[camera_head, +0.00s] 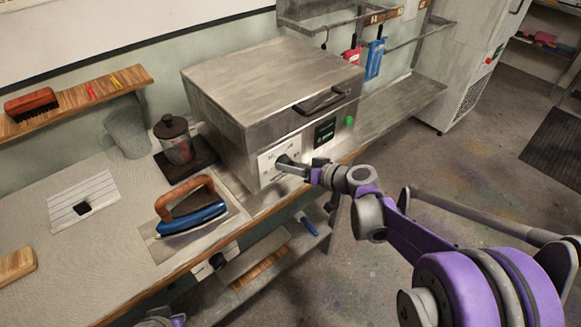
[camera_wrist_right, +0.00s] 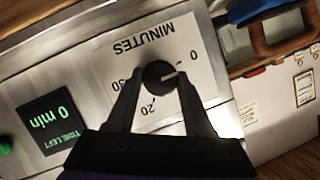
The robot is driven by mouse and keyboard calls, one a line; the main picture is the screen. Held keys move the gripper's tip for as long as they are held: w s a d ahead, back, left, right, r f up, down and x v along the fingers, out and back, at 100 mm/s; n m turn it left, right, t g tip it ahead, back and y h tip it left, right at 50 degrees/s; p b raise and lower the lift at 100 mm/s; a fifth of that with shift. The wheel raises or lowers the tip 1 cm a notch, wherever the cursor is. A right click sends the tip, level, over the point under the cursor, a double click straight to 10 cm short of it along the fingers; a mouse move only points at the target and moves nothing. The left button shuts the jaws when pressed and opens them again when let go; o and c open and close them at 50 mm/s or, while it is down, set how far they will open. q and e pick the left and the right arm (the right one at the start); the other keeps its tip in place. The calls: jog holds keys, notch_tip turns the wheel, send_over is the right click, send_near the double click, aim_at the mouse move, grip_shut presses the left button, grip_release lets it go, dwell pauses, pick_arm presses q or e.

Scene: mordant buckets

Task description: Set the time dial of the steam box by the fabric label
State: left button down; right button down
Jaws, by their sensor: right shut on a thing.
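The steam box (camera_head: 240,90) is a grey metal box on the bench with its lid down. Its black time dial (camera_wrist_right: 160,75) sits on a white plate marked MINUTES, upside down in the wrist view. The dial's white pointer line lies near the 0 mark. The box's display (camera_wrist_right: 55,120) reads 0 min, TIME LEFT. My right gripper (camera_head: 285,163) is at the box front, its fingers (camera_wrist_right: 160,82) shut on the dial from both sides. A striped white card (camera_head: 70,212) with a dark patch lies on the bench; I cannot read any fabric label.
An iron (camera_head: 190,212) with a wooden handle stands left of the box. A dark-lidded jar (camera_head: 175,143) stands behind it. A green button (camera_head: 350,121) is beside the display. Tools hang from the rack at the back. The floor right of the bench is open.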

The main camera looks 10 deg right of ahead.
jog(key=m+y, duration=0.1)
jog(key=m+b, duration=0.1)
jog(key=m+y+b, duration=0.1)
jog(key=m, duration=0.1)
jog(key=shift+d+f+y, duration=0.1)
jog(key=shift+f+y, duration=0.15)
jog(key=shift+y, duration=0.05)
jog(key=m+y+b, duration=0.1)
jog(key=m+b, duration=0.1)
jog(key=m, duration=0.2)
jog(key=shift+t+y+b, duration=0.35)
jog(key=shift+t+y, duration=0.05)
jog(key=shift+m, duration=0.3)
jog(key=shift+c, duration=1.4)
grip_release()
jog(key=v, duration=1)
jog(key=shift+s+d, duration=0.2)
jog(key=shift+d, duration=0.15)
